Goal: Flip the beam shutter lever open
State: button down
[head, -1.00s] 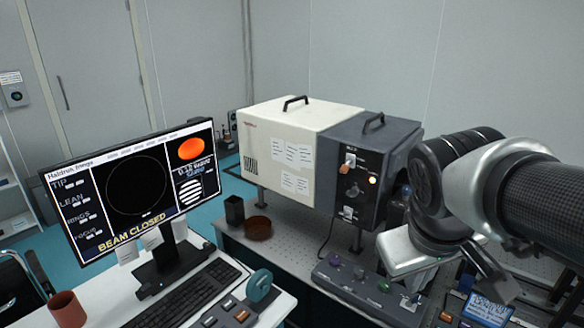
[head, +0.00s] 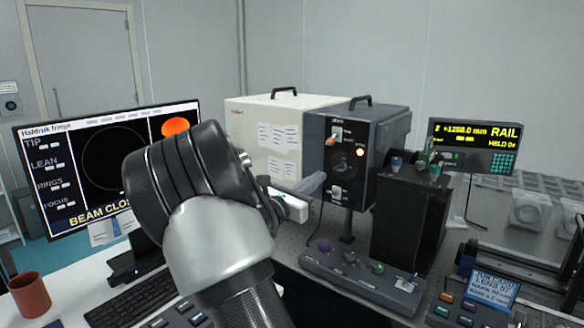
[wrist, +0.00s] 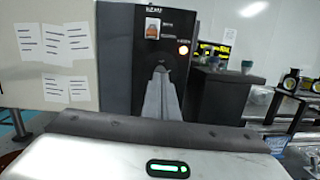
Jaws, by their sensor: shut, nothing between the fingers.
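The dark grey box (head: 380,122) has a black front panel with small controls. An orange switch or lever on a white plate (head: 332,138) is near the panel's top, and a second small control (head: 337,192) is low on it. I cannot tell for sure which is the shutter lever. The orange one also shows at the top in the wrist view (wrist: 153,27). My gripper (head: 316,182) is shut and empty, left of the panel in the head view. In the wrist view its grey fingers (wrist: 160,78) point at the panel and hide its lower middle.
A lamp (head: 360,152) glows on the panel. The monitor (head: 105,165) reads "BEAM CLOSED", its end hidden by my arm. A knob console (head: 350,277) lies below the box. A dark block (head: 408,215) and a RAIL display (head: 470,146) stand to the right.

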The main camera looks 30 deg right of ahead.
aim_at(331, 142)
jog(key=shift+w+a+n+t, duration=0.4)
jog(key=shift+w+a+n, duration=0.1)
jog(key=shift+w, duration=0.2)
jog(key=shift+d, duration=0.1)
jog(key=x, duration=0.9)
jog(key=shift+d, duration=0.1)
jog(key=r, duration=0.1)
jog(key=a+r+p, duration=0.1)
jog(key=r, duration=0.1)
jog(key=shift+s, duration=0.15)
jog(key=shift+s+a+r+p, duration=0.1)
jog(key=shift+a+r+p, duration=0.05)
jog(key=shift+r+p, duration=0.2)
